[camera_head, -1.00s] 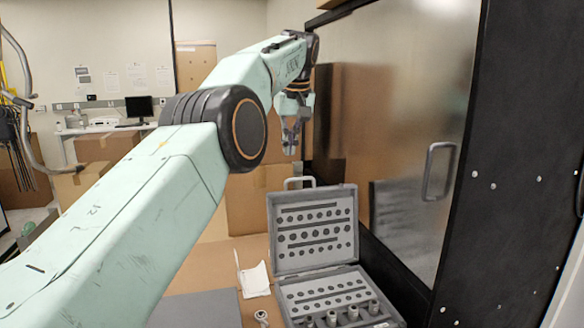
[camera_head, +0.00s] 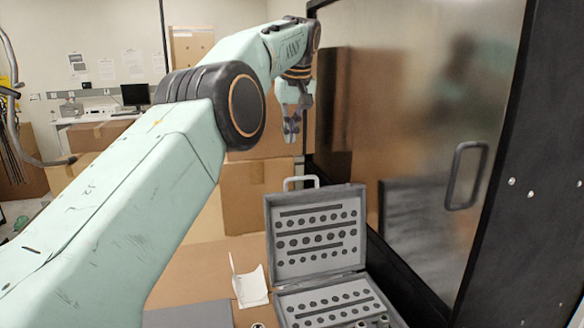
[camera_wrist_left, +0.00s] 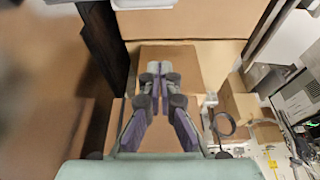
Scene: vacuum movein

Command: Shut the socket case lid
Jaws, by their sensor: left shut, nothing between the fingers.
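The grey socket case (camera_head: 275,304) stands open on the brown table, its base cut by the bottom of the head view. Its lid (camera_head: 316,232) stands upright, leaning back a little, with rows of dark round holes facing me and a pale handle (camera_head: 300,183) on its top edge. A few sockets show in the base. My left gripper (camera_head: 291,133) hangs above and behind the lid, pointing down, apart from it, shut and empty. In the left wrist view the shut fingers (camera_wrist_left: 158,72) show over cardboard boxes; the case is not seen there. My right gripper is not in view.
A dark cabinet with a shiny door (camera_head: 425,120) and handle (camera_head: 466,175) stands close on the right of the case. Cardboard boxes (camera_head: 258,195) stand behind it. A folded white paper (camera_head: 250,286) and a grey flat surface (camera_head: 188,315) lie to the left.

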